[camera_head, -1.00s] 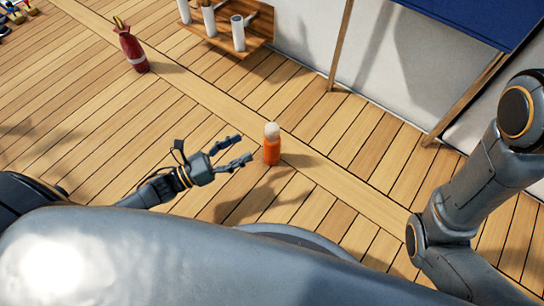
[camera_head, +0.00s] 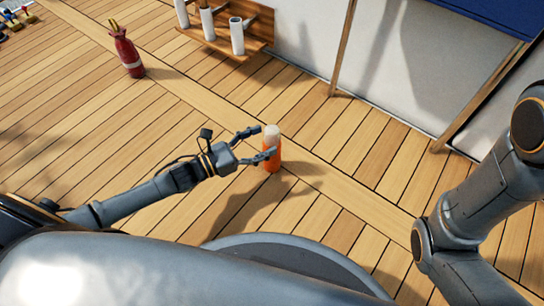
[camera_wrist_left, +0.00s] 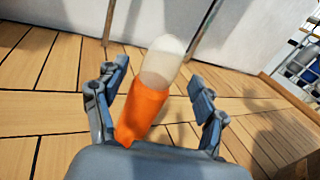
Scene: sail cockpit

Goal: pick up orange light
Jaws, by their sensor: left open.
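The orange light (camera_head: 272,152), an orange cylinder with a whitish rounded top, stands on the wooden deck in the middle of the head view. My left gripper (camera_head: 263,142) reaches it from the left, with its fingers open around the light's upper part. In the left wrist view the light (camera_wrist_left: 145,105) is between the two spread fingers of the gripper (camera_wrist_left: 157,98), with a visible gap to the right finger. The light's lower end is hidden behind the gripper's palm there. My right arm shows at the right, but its gripper is out of view.
A red bag-like object (camera_head: 128,55) stands on the deck at the upper left. A wooden rack (camera_head: 258,30) with several white tubes is on the wall at the top. A white wall (camera_head: 400,85) runs along the far side. The deck around the light is clear.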

